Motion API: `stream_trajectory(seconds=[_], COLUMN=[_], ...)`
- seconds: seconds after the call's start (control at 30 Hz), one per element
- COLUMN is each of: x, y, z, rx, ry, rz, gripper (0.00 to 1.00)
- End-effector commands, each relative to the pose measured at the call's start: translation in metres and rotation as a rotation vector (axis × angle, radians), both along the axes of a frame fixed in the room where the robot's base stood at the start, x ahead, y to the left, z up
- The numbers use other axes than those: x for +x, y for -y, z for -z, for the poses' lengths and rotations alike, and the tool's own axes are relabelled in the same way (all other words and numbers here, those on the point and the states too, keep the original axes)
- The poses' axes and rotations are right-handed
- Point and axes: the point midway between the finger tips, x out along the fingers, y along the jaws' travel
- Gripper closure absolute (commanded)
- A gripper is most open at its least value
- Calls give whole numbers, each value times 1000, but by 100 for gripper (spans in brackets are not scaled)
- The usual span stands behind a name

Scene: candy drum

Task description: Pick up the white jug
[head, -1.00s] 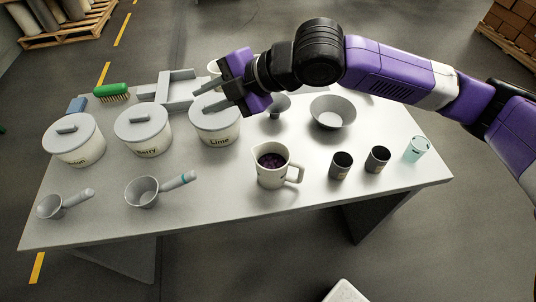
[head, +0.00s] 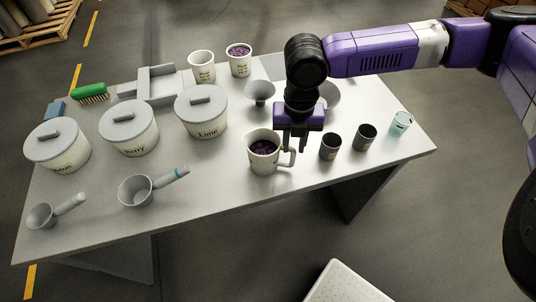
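The white jug (head: 262,157) stands upright near the front middle of the table. It holds dark purple candy, and its handle (head: 289,157) points to the right. My gripper (head: 295,146) points down at the handle, with its fingers apart. The fingertips are close to the handle on its back side; I cannot tell whether they straddle it or touch it. The jug rests on the table.
Two dark cups (head: 330,147) and a teal cup (head: 402,123) stand right of the jug. A funnel (head: 260,92) and a grey bowl (head: 331,95) are behind. Lidded tubs, including the Lime one (head: 202,114), and scoops (head: 140,190) are left. White cups (head: 202,66) stand at the back.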

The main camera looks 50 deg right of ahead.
Motion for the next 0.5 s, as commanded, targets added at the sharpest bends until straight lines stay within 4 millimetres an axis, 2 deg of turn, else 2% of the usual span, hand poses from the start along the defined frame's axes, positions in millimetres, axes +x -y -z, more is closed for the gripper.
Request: stream_trajectory(seconds=[0.33, 0.5], x=[-2, -2], y=[1, 1], z=[43, 55], rx=[2, 1], ry=[0, 0], rz=[2, 0], gripper=[75, 75])
